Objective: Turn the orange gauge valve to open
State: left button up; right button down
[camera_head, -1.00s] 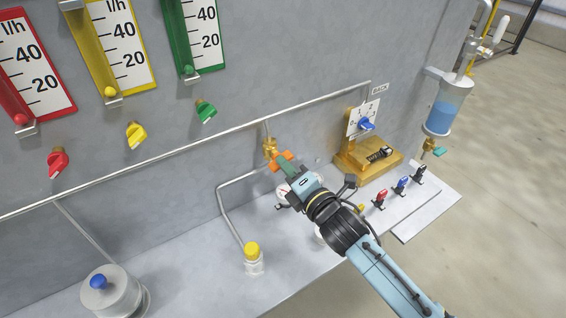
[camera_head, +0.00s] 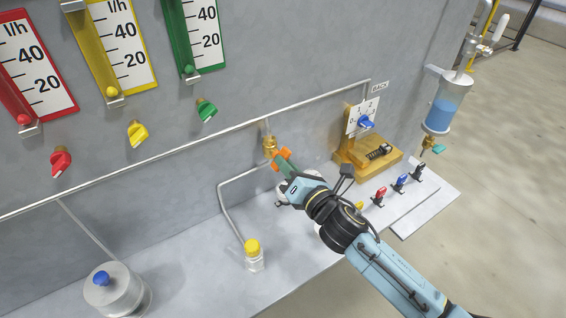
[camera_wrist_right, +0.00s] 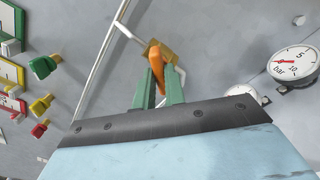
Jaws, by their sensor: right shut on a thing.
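The orange gauge valve handle (camera_head: 282,154) sits on a brass body (camera_head: 270,143) on the thin pipe at the wall. In the right wrist view the orange handle (camera_wrist_right: 157,67) stands between the two green fingers, in front of the brass body (camera_wrist_right: 160,50). My right gripper (camera_head: 282,160) is shut on the orange handle, and its fingers hide part of it in the head view. The gauge (camera_wrist_right: 295,63) shows in the right wrist view, with its needle at the left of the dial. My left gripper is not in view.
A bottle with a yellow cap (camera_head: 252,254) stands on the bench left of my right arm. Red, yellow and green knobs (camera_head: 207,110) are on the wall at left.

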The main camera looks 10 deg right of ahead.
jog(key=n, duration=0.4)
jog(key=shift+p, duration=0.3)
jog(key=n+p, duration=0.1)
jog(key=n, duration=0.3)
jog(key=c, duration=1.3)
grip_release()
jog(key=shift+s, duration=0.1)
jog(key=v, duration=0.6)
jog(key=shift+s+d, duration=0.15)
jog(key=shift+s, duration=0.25)
